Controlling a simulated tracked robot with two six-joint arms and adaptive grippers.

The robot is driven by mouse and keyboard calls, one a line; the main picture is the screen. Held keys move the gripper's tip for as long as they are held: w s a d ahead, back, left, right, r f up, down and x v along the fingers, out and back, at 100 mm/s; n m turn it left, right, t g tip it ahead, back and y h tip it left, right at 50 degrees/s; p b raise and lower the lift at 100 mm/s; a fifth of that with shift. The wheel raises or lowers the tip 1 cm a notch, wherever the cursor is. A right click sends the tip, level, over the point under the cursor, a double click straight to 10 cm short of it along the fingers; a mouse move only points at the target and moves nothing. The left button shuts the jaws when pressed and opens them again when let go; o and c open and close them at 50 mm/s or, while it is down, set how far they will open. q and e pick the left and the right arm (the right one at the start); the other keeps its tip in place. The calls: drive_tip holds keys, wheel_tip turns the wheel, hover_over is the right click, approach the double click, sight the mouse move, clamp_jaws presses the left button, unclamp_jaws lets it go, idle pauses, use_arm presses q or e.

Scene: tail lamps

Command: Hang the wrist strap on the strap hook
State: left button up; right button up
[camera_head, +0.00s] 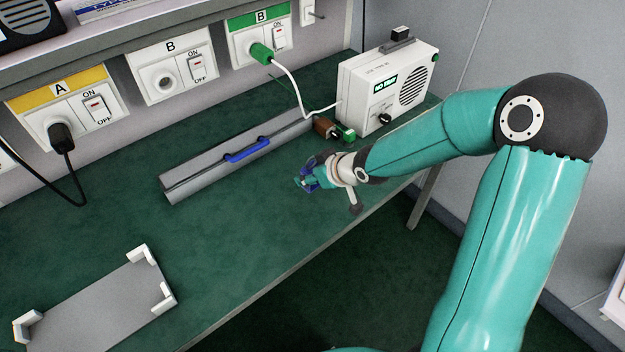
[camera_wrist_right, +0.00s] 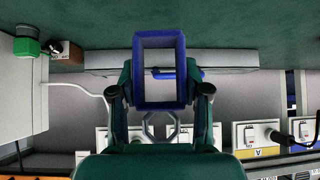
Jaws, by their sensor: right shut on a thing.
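My right gripper (camera_head: 318,177) is shut on a blue rectangular loop (camera_head: 304,183), which I take to be the wrist strap. They are over the green bench, near its front edge. In the right wrist view, the loop (camera_wrist_right: 181,75) stands out between the two fingers of the gripper (camera_wrist_right: 161,95), its opening facing the camera. A small white wall fitting with a peg (camera_head: 312,13) at the top of the head view may be the strap hook; I cannot tell for sure. My left gripper is not in view.
A grey rail with a blue handle (camera_head: 247,150) lies behind the gripper. A grey tray (camera_head: 95,310) lies front left. Sockets and plugged cables line the wall. Bench between is clear.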

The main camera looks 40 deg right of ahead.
wheel_tip(320, 180, up, 13)
drive_tip(key=p, duration=0.9)
drive_tip(key=shift+r+p, duration=0.15)
drive_tip(key=shift+p, duration=0.25)
drive_tip(key=o, duration=0.4)
drive_tip(key=c, duration=0.4)
